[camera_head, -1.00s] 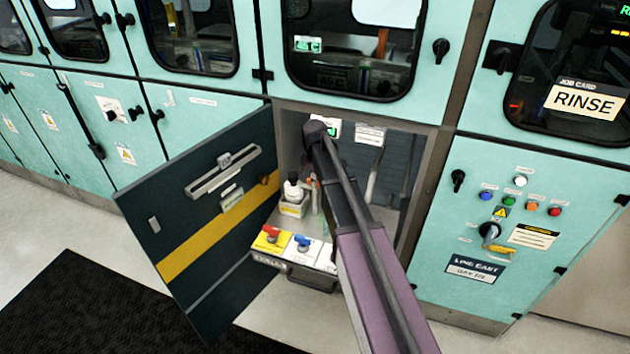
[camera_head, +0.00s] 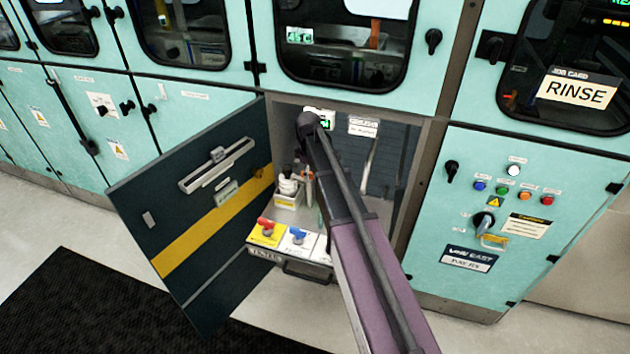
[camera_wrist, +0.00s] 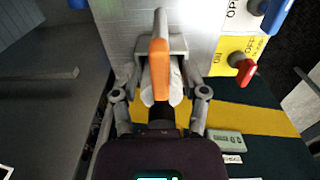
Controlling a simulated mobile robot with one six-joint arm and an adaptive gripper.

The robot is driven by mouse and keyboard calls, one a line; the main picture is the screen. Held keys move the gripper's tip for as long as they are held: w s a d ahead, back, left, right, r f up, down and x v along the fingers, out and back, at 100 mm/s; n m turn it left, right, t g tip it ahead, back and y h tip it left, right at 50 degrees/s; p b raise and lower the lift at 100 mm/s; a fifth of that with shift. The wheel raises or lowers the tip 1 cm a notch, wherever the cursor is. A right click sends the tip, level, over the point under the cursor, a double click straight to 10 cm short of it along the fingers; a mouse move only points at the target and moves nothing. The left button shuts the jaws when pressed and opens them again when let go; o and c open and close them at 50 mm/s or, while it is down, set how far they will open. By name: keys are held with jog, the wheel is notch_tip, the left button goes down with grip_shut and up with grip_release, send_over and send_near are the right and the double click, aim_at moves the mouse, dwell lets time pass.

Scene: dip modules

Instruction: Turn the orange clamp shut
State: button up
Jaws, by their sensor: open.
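The orange clamp (camera_wrist: 159,62) is in the upper middle of the wrist view, its lever pointing up the picture with a pale tip. My gripper (camera_wrist: 160,78) is open, with a finger on each side of the orange part. I cannot tell whether either finger touches it. In the head view my arm reaches into the open lower cabinet and hides most of my gripper. A small orange piece (camera_head: 308,176) shows there beside the arm; I cannot tell if it is the clamp.
A red handle (camera_head: 267,226) and a blue handle (camera_head: 299,237) stand on the pulled-out panel. A white bottle (camera_head: 288,184) sits in a holder behind them. The open dark cabinet door (camera_head: 190,235) stands left of my arm. A button panel (camera_head: 500,190) is at the right.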

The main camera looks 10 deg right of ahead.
jog(key=shift+m, duration=0.3)
jog(key=m, duration=0.8)
jog(key=shift+m, duration=0.3)
jog(key=m, duration=0.4)
jog(key=shift+m, duration=0.3)
jog(key=m, duration=0.4)
notch_tip(320, 180, up, 14)
jog(key=p, duration=1.5)
jog(key=s+f+n+b, duration=0.1)
jog(key=s+n+b, duration=0.1)
jog(key=s, duration=1)
jog(key=s+f+n+b, duration=0.2)
jog(key=s+n, duration=0.1)
jog(key=s, duration=0.9)
jog(key=shift+s+d+f+n, duration=0.3)
jog(key=shift+s+d+n, duration=0.05)
jog(key=shift+s+n, duration=0.05)
jog(key=w+r+n+p, duration=0.2)
jog(key=w+r, duration=0.1)
jog(key=w, duration=2.1)
jog(key=shift+w+a+r+n+p, duration=0.2)
jog(key=shift+w+a+n+p, duration=0.15)
jog(key=shift+w+n+p, duration=0.05)
